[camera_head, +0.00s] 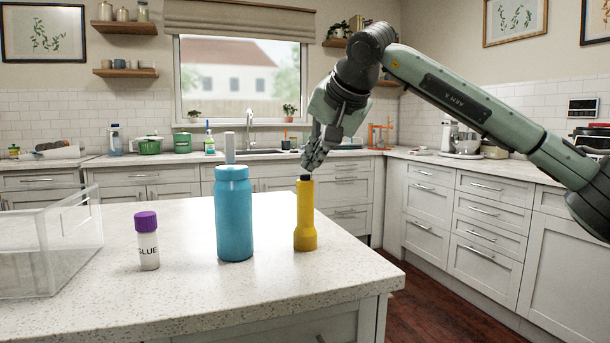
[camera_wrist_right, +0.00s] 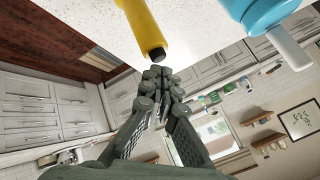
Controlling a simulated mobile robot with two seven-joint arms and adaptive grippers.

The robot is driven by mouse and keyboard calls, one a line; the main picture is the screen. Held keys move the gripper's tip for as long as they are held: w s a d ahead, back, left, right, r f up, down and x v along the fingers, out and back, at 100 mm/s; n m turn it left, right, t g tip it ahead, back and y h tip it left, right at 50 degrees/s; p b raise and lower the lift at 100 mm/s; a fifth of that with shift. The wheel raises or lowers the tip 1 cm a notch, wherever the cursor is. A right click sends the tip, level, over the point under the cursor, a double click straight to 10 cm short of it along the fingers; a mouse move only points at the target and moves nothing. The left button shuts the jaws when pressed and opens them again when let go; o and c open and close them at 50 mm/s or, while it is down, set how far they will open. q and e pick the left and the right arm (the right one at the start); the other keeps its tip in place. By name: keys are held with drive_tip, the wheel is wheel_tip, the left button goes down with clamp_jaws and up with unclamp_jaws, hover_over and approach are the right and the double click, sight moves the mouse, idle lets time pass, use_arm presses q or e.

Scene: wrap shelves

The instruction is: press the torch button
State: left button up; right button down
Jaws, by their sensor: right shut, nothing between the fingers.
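The yellow torch (camera_head: 305,217) stands upright on the island counter in the head view, with a dark button (camera_head: 305,178) on its top end. In the right wrist view the torch (camera_wrist_right: 139,22) shows with its black button (camera_wrist_right: 157,53) toward my fingers. My right gripper (camera_head: 309,166) is shut and empty, its fingertips just above the button. In the right wrist view the fingertips (camera_wrist_right: 159,73) are very close to the button; I cannot tell whether they touch it. My left gripper is not in view.
A blue bottle (camera_head: 234,215) stands left of the torch, and a glue stick with a purple cap (camera_head: 147,240) farther left. A clear bin (camera_head: 50,250) is at the counter's left. The counter's right front (camera_head: 340,275) is clear.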

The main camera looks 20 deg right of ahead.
wheel_tip(320, 180, up, 6)
drive_tip(key=p, duration=0.4)
drive_tip(key=shift+f, duration=0.2)
idle(1.9)
